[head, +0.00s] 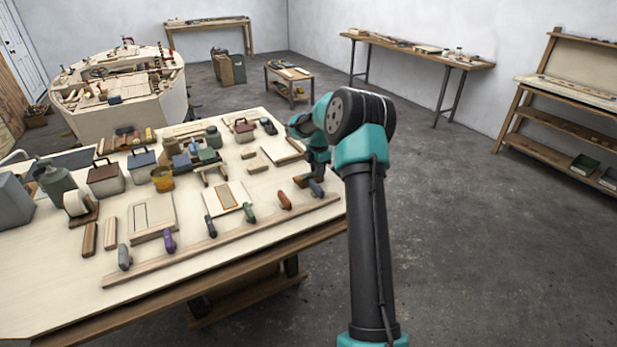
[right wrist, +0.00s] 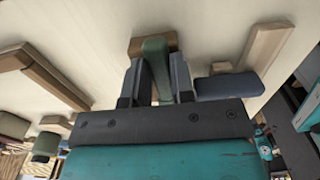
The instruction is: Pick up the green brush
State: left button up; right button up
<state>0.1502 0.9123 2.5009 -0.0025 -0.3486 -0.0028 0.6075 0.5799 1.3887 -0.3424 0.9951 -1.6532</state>
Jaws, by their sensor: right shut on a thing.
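My right gripper (head: 313,174) is at the right end of the workbench, pointing down. In the right wrist view its two dark fingers (right wrist: 156,78) are shut on the green handle of a brush (right wrist: 154,52), one finger on each side. A brown block shows at the brush's far end, and this brown part (head: 301,181) also shows beside the gripper in the head view. The arm hides the green handle there. I cannot tell whether the brush touches the bench. My left gripper is not in view.
A blue-handled tool (right wrist: 230,86) lies close beside the held brush, near a wooden strip (right wrist: 266,46). Several coloured-handled tools rest along a long wooden rail (head: 215,243), including another green one (head: 249,212). Boxes, jars and wood pieces crowd the workbench (head: 60,290) further back.

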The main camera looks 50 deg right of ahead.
grip_shut()
jog(key=shift+r, duration=1.7)
jog(key=shift+s+a+r, duration=0.1)
jog(key=shift+s+a, duration=0.05)
jog(key=shift+a, duration=0.1)
jog(key=s+a+r, duration=0.1)
jog(key=s+a, duration=0.8)
jog(key=a, duration=0.3)
jog(key=shift+a+r, duration=0.2)
jog(key=shift+s, duration=0.1)
